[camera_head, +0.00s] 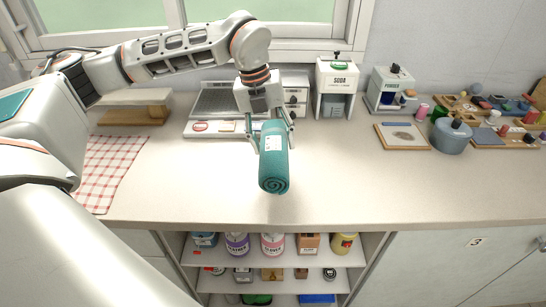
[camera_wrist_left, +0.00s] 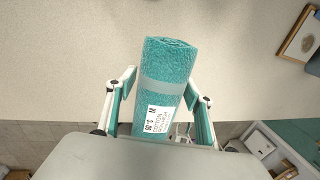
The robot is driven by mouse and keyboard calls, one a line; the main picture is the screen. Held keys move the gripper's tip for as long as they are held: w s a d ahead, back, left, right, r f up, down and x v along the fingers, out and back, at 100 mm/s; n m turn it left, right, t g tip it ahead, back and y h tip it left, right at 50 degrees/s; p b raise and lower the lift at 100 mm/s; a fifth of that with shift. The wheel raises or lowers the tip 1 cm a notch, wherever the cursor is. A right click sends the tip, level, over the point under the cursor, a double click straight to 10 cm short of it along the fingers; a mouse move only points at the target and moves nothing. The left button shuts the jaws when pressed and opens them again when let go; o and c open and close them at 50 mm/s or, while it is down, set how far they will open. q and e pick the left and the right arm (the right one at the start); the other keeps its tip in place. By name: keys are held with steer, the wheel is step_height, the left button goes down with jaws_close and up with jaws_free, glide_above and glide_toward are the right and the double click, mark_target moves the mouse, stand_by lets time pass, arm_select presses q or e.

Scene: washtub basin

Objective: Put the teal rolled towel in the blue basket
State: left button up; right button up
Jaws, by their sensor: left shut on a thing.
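The teal rolled towel (camera_head: 274,165) is held above the counter, with its spiral end facing the front edge. My left gripper (camera_head: 272,140) is shut on it, one finger on each side. In the left wrist view the towel (camera_wrist_left: 164,85) stands between the two fingers of the left gripper (camera_wrist_left: 161,92), with a pale band and a white printed label showing. I cannot make out a blue basket; a blue thing (camera_head: 317,298) shows only in part on the lowest shelf. My right gripper is not in view.
The counter (camera_head: 345,180) is clear to the right of the towel. A checked cloth (camera_head: 108,165) lies at left. A soda dispenser (camera_head: 338,90), a powder dispenser (camera_head: 388,88), a framed board (camera_head: 402,138) and a grey-blue pot (camera_head: 452,137) stand at right. Open shelves below hold several jars.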

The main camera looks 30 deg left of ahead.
arm_select(q)
steer(key=shift+s+a+x, duration=0.1)
steer(key=shift+a+x, duration=0.05)
steer(key=shift+x, duration=0.75)
steer(key=shift+s+a+x, duration=0.1)
steer(key=shift+a+x, duration=0.05)
steer(key=shift+x, duration=0.7)
steer(key=shift+s+a+x, duration=0.1)
steer(key=shift+a+x, duration=0.05)
steer(key=shift+x, duration=0.75)
steer(key=shift+f, duration=0.15)
steer(key=o, duration=1.2)
steer(key=shift+f, duration=0.1)
